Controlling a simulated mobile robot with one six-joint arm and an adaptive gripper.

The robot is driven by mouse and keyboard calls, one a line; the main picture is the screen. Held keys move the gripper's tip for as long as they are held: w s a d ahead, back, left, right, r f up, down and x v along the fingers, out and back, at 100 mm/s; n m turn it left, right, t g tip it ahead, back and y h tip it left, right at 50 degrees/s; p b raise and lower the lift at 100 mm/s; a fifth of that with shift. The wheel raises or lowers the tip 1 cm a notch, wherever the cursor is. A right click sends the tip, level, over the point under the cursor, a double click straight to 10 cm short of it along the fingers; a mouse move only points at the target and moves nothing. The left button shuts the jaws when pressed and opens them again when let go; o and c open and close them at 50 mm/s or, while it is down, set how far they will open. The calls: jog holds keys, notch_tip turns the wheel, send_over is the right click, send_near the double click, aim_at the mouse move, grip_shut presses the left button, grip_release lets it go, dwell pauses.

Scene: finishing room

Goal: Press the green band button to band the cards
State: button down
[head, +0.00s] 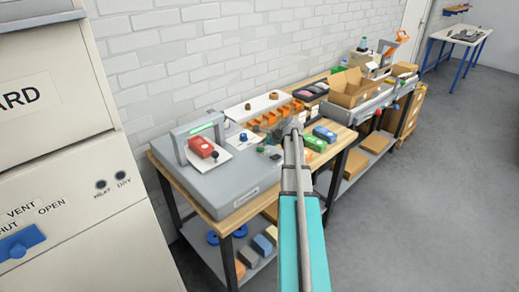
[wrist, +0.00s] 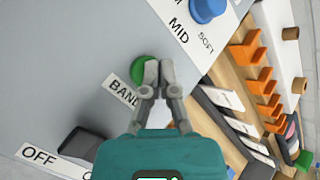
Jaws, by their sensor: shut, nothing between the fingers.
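The green band button (wrist: 142,68) sits on the grey banding machine beside a "BAND" label (wrist: 122,93) in the wrist view. My gripper (wrist: 158,70) is shut and empty, its tips over the right part of the button and hiding some of it. I cannot tell whether the tips touch it. A red pack (head: 202,147), apparently the cards, lies on a white plate under the machine's arch (head: 178,148), which has a green light strip.
A blue knob (wrist: 208,8) is near the "MID" and "SOFT" labels, and a black switch (wrist: 82,143) is by "OFF". Orange holders (head: 278,114) stand behind. Green (head: 314,143) and blue (head: 325,134) packs lie right of my arm. Floor at right is clear.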

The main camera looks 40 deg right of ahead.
jog(key=shift+f, duration=0.2)
jog(key=shift+r, duration=0.1)
dwell(0.5)
jog(key=shift+r+p, duration=0.8)
jog(key=shift+r, duration=0.05)
notch_tip(320, 180, up, 5)
jog(key=p, duration=0.5)
dwell(1.1)
